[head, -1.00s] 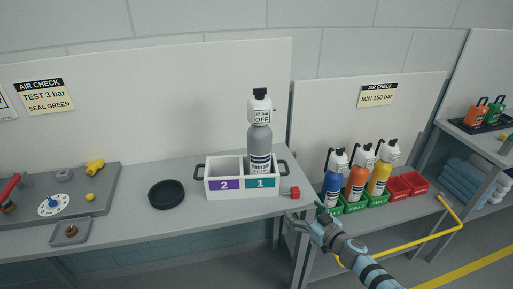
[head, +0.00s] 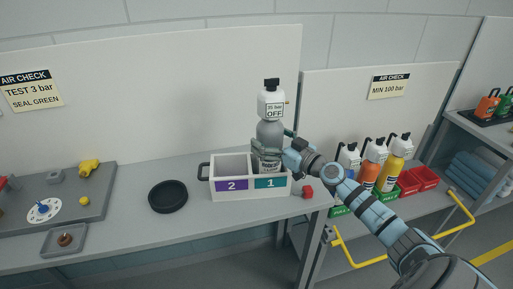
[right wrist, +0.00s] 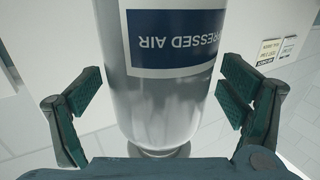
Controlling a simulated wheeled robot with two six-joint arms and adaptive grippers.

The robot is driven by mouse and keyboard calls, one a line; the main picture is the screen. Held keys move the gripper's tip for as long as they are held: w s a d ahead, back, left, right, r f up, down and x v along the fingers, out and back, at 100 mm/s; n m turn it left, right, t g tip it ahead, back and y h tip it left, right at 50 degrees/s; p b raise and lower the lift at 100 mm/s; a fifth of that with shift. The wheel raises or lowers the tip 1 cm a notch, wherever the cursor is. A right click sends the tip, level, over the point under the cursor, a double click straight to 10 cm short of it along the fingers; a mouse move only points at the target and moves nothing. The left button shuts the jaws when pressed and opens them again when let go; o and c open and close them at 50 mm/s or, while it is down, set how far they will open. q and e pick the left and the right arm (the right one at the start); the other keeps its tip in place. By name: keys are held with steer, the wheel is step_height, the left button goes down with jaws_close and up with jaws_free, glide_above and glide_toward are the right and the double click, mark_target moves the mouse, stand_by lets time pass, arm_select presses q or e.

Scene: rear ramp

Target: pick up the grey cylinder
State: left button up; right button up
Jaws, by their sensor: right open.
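The grey cylinder (head: 270,132) stands upright in compartment 1 of the white two-compartment carrier (head: 231,195). It has a white top with a tag reading OFF and a black cap. My right gripper (head: 269,152) is at the cylinder's body, just above the carrier's rim. In the right wrist view the cylinder (right wrist: 155,100) lies between the two open fingers of the gripper (right wrist: 160,92), with a gap visible on each side. A blue label reading "PRESSED AIR" faces that camera, upside down. My left gripper is not in view.
Compartment 2 looks empty. A red cube (head: 307,192) sits right of the carrier and a black round dish (head: 168,196) to its left. A yellow rail (head: 360,262) edges that bench.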

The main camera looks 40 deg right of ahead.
steer(key=shift+w+d+f, duration=0.1)
steer(key=shift+w+f, duration=0.15)
steer(key=shift+w, duration=0.25)
steer(key=shift+s+r, duration=0.35)
steer(key=shift+s, duration=0.1)
steer(key=c, duration=1.8)
steer(key=shift+w+r, duration=0.1)
steer(key=shift+c, duration=1.2)
steer(key=shift+w, duration=0.1)
